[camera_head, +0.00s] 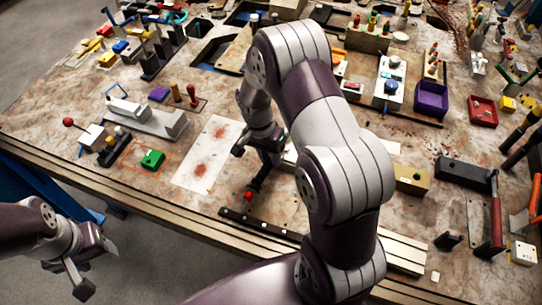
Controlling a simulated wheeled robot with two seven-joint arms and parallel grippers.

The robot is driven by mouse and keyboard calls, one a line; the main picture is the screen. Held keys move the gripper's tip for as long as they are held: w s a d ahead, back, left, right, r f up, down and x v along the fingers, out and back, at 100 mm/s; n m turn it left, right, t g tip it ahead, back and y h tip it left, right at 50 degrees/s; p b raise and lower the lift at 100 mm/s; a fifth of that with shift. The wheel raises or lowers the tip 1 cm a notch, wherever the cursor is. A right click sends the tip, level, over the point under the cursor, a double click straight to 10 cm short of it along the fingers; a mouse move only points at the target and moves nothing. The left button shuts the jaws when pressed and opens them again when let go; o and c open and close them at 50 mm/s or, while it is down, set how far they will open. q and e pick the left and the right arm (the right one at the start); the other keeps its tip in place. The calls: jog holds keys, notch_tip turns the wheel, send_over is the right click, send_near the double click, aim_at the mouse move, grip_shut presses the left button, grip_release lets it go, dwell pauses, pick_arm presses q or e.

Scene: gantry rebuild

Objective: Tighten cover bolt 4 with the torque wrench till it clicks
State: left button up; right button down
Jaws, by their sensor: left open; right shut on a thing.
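My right gripper (258,168) points down over the middle of the bench, beside a white sheet with red stains. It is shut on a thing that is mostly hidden. A small dark part with a red end (248,195) shows just below it; I cannot tell whether this is the torque wrench. My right arm covers much of the bench centre. I cannot make out the cover or bolt 4. My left gripper (95,268) is open and empty at lower left, off the bench's front edge.
The stained white sheet (205,160) lies flat left of my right gripper. A green block (152,159) sits in a red outline. A dark slotted bar (262,226) lies by the front edge. A red-handled tool (495,215) and a purple bin (431,100) stand right. The back is crowded.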

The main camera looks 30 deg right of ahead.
jog(key=shift+w+a+m, duration=0.4)
jog(key=shift+w+m, duration=0.2)
jog(key=shift+w, duration=0.2)
jog(key=shift+w+a+m, duration=0.35)
jog(key=shift+w+m, duration=0.25)
jog(key=shift+w, duration=0.15)
jog(key=shift+w, duration=0.1)
jog(key=shift+w+a+r+m+y, duration=0.1)
jog(key=shift+w+a+m+y, duration=0.1)
jog(key=shift+w+m, duration=0.5)
jog(key=shift+w+a+m+y, duration=0.2)
jog(key=shift+w+m, duration=0.3)
jog(key=shift+w, duration=0.35)
jog(key=r+p, duration=0.1)
jog(key=r, duration=0.1)
jog(key=w+r+p, duration=0.1)
jog(key=shift+w+d+r+p, duration=0.1)
jog(key=shift+d+r+p, duration=0.15)
jog(key=shift+p, duration=0.05)
jog(key=shift+r, duration=0.1)
